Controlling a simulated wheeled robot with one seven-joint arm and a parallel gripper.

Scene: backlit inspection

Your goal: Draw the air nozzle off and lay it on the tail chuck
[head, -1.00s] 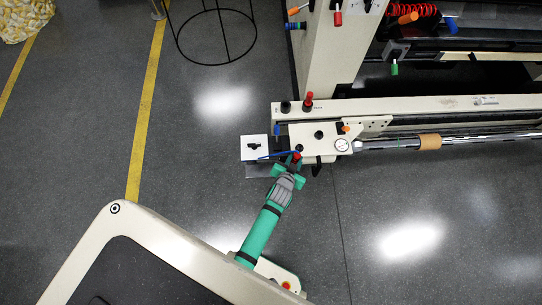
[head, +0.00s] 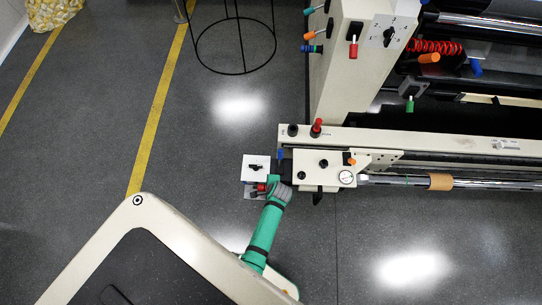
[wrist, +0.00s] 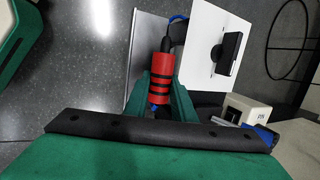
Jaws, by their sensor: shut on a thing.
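My gripper (head: 266,187) is shut on a red cylinder with black bands, which I take for the air nozzle (wrist: 160,77). In the wrist view the cylinder stands between the two green fingers (wrist: 158,97). A blue hose runs from its far end, and a bit of blue shows at its near end. In the head view the gripper is at the left end of the machine's cream end block (head: 316,168), beside a white plate with a black knob (head: 257,163).
A chrome shaft with a brown core (head: 440,181) extends right from the block. A red-topped knob (head: 316,127) stands on the beam behind. A grey metal plate (wrist: 147,42) lies beside the cylinder. A black wire stand (head: 240,68) is on the floor.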

